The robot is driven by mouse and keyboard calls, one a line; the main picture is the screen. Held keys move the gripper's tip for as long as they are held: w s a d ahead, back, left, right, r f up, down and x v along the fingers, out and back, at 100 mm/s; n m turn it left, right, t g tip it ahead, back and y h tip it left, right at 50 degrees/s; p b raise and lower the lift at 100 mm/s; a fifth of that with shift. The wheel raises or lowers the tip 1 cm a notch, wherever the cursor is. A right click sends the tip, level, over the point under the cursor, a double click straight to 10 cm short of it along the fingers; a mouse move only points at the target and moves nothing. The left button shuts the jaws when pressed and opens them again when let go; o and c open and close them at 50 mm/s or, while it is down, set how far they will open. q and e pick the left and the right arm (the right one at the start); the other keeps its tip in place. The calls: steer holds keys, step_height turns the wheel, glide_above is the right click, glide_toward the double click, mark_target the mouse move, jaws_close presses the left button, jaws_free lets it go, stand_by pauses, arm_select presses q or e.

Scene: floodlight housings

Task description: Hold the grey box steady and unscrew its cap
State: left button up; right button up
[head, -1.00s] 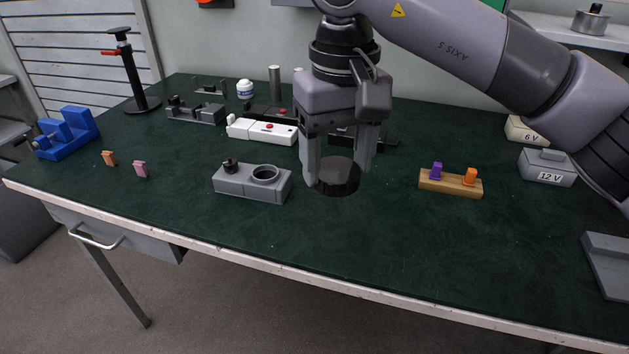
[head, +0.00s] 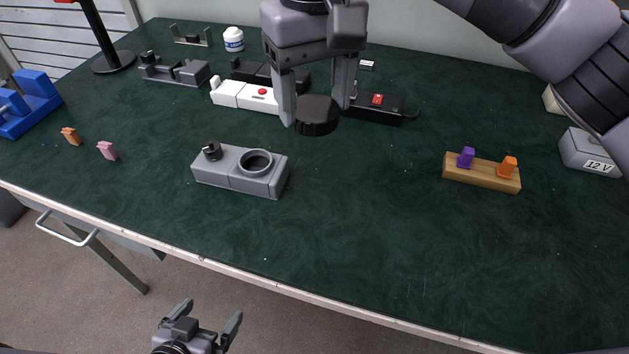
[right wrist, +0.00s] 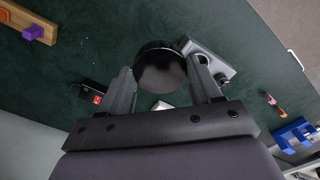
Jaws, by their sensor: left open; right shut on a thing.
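The grey box (head: 235,183) stands upright on the green table, left of centre in the head view. Its round collar (head: 255,162) on top is open and uncovered, and a small black knob (head: 212,150) sits at its left end. My right gripper (head: 316,106) is shut on the black cap (head: 317,118) and holds it above the table, behind and to the right of the box, apart from it. The right wrist view shows the cap (right wrist: 160,67) between the fingers, partly covering the box (right wrist: 212,62). My left gripper (head: 208,314) is open and empty, in front of the table's front edge.
A wooden block (head: 482,177) with purple and orange pieces stands to the right. Orange (head: 71,136) and pink (head: 107,151) pieces lie to the left. White (head: 245,97) and black (head: 378,108) devices stand behind. The table front is clear.

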mark_target(314, 109)
step_height(314, 109, down, 17)
steer(key=shift+r, duration=0.2)
steer(key=o, duration=1.2)
steer(key=shift+r+p, duration=0.3)
steer(key=shift+r, duration=0.1)
step_height(314, 109, up, 12)
steer(key=shift+f+b, duration=0.2)
steer(key=shift+b, duration=0.3)
